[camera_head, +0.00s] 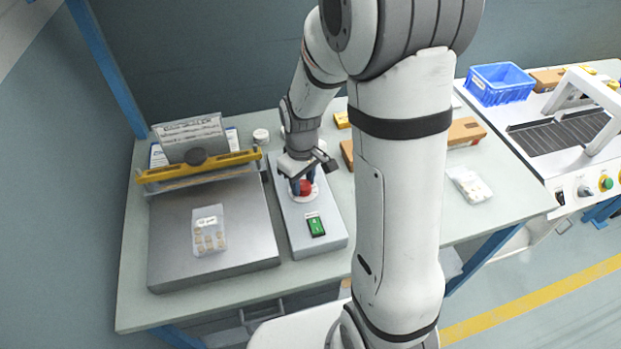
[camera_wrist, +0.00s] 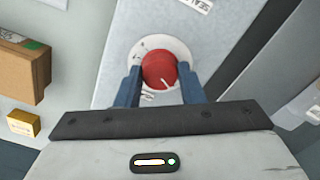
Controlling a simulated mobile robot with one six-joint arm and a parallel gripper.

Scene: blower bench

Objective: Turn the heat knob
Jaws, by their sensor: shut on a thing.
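The heat knob is a round red knob (camera_wrist: 161,70) with a pale pointer line, on a white dial (camera_wrist: 136,50) of a grey control box (camera_wrist: 220,22). In the head view the red knob (camera_head: 305,187) shows under my gripper (camera_head: 302,186). In the wrist view the two blue fingers of my gripper (camera_wrist: 160,84) are on either side of the knob, shut on it. The pointer line points toward the lower right in the wrist view. Most of the dial's near side is hidden by the fingers and gripper body.
A green switch (camera_head: 316,226) sits on the box in front of the knob. To the left is a metal plate (camera_head: 170,235) with a yellow bar (camera_head: 200,171) and a clear bag of small parts (camera_head: 209,231). Cardboard boxes (camera_head: 466,131) and a blue crate (camera_head: 497,84) stand to the right.

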